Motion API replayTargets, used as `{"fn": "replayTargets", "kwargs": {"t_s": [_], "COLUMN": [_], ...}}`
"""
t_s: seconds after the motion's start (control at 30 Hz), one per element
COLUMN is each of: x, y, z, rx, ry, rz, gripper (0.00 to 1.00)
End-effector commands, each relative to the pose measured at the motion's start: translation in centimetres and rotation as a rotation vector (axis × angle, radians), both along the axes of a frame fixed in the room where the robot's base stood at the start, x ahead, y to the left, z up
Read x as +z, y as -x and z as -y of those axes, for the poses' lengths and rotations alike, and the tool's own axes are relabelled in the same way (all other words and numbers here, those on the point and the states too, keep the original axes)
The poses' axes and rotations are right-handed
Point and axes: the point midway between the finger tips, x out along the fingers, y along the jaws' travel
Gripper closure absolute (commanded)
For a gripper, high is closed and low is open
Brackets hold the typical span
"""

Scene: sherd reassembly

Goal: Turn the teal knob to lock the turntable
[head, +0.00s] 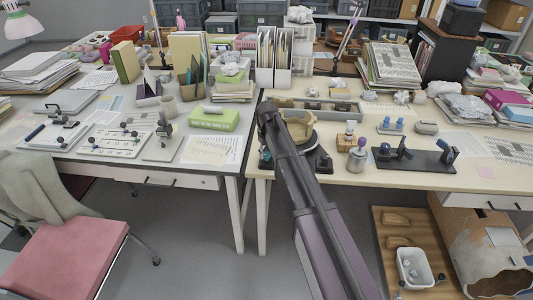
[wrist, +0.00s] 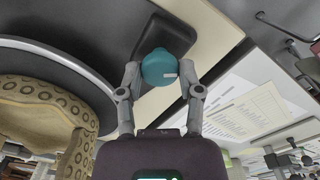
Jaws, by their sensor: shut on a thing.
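A dark block lies just behind the knob. The dark turntable (wrist: 90,52) curves along the left of the wrist view and carries a tan patterned pot (wrist: 42,112). In the head view the turntable (head: 322,162) and pot (head: 299,126) stand on the right desk, partly behind my arm.
Right of the turntable stand a small wooden block with a bottle (head: 345,143), a grey jar (head: 357,160) and a black stand (head: 415,160). A long tray (head: 345,112) lies behind. On the left desk are a green box (head: 214,119) and printed sheets (head: 212,150).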

Motion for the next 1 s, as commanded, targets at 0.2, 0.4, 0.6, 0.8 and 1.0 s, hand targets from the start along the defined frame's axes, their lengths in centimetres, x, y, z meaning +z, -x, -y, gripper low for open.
{"fn": "replayTargets", "kwargs": {"t_s": [0.2,0.4,0.6,0.8,1.0], "x": [-0.04,-0.05,-0.05,-0.05,-0.05], "y": [0.16,0.17,0.19,0.19,0.20], "z": [0.03,0.05,0.06,0.07,0.08], "rx": [-0.204,-0.378,-0.508,-0.579,-0.601], "ry": [0.000,0.000,0.000,0.001,0.001], "rz": [-0.002,-0.003,-0.003,-0.004,-0.004], "gripper": [1.00,1.00,1.00,1.00,1.00]}}
